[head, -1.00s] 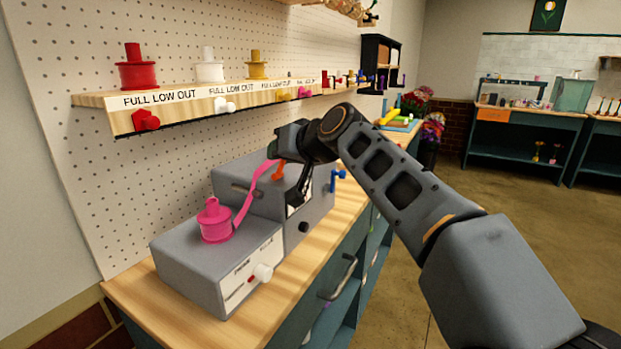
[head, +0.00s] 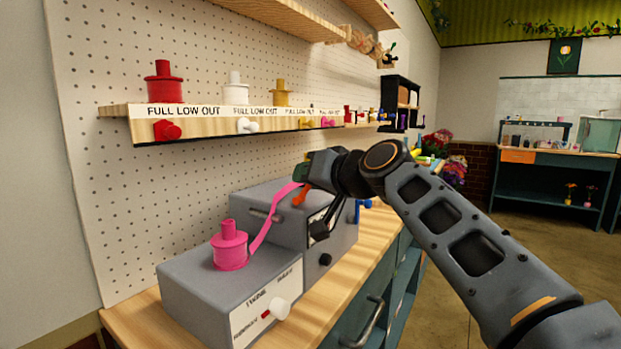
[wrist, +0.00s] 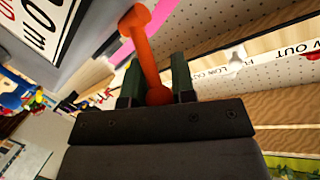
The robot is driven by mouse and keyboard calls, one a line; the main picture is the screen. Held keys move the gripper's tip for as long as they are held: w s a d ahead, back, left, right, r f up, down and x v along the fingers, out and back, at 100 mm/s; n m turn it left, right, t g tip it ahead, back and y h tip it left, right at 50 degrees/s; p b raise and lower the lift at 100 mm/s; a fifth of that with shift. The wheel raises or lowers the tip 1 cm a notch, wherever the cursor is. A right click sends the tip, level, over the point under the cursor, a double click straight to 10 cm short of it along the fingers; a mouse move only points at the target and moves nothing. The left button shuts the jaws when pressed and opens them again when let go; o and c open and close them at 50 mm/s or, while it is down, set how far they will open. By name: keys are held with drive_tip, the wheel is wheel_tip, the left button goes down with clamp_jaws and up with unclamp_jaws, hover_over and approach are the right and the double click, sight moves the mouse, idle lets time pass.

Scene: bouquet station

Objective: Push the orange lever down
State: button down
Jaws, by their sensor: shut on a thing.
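The orange lever (head: 301,195) is on the grey machine (head: 285,225) on the bench, where the pink ribbon reaches the machine's upper block. In the wrist view, the lever (wrist: 146,48) is a round-ended orange bar running between my two dark green fingers. My gripper (wrist: 157,85) is shut on its near end. In the head view my arm comes in from the right and partly hides the lever and the machine's right side.
A shelf (head: 190,128) with red, white and yellow spools runs along the pegboard above. A blue lever (head: 362,207) is just right of the machine.

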drive_tip(key=c, duration=0.9)
unclamp_jaws()
drive_tip(key=shift+c, duration=0.2)
drive_tip(key=shift+s+d, duration=0.1)
drive_tip(key=shift+s, duration=0.05)
drive_tip(key=v, duration=1.3)
drive_tip(key=shift+s, duration=0.2)
drive_tip(key=shift+d, duration=0.15)
